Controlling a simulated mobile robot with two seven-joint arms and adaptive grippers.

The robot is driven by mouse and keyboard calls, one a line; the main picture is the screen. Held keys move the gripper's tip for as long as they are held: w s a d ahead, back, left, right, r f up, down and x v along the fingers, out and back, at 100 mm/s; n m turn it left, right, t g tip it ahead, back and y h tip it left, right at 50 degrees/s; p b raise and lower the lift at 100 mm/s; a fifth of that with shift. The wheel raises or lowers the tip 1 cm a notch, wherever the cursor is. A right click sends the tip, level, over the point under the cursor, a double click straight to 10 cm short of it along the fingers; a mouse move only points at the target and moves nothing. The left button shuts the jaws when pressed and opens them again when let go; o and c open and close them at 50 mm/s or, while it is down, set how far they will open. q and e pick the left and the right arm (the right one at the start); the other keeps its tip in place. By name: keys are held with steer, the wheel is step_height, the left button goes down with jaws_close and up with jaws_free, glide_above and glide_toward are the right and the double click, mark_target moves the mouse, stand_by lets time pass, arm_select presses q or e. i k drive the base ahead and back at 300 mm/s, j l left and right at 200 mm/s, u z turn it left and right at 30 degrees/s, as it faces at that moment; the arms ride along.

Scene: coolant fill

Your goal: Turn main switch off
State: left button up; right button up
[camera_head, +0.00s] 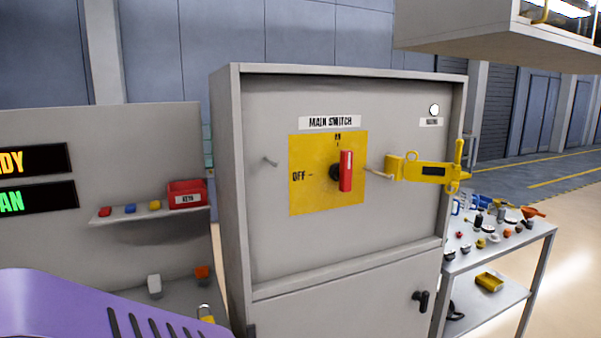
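The main switch is a red handle (346,171) on a black hub, mounted on a yellow plate (312,198) on the grey cabinet (270,110). The handle stands upright, in line with the mark at the top of the plate; the OFF mark is to its left. A label (332,122) above reads MAIN SWITCH.
A shelf with a red KEYS box (187,194) is left. A cart (545,230) with small items stands right. A purple shape (60,305) fills the lower left.

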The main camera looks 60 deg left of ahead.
mark_target(341, 172)
steer(key=u, duration=1.55)
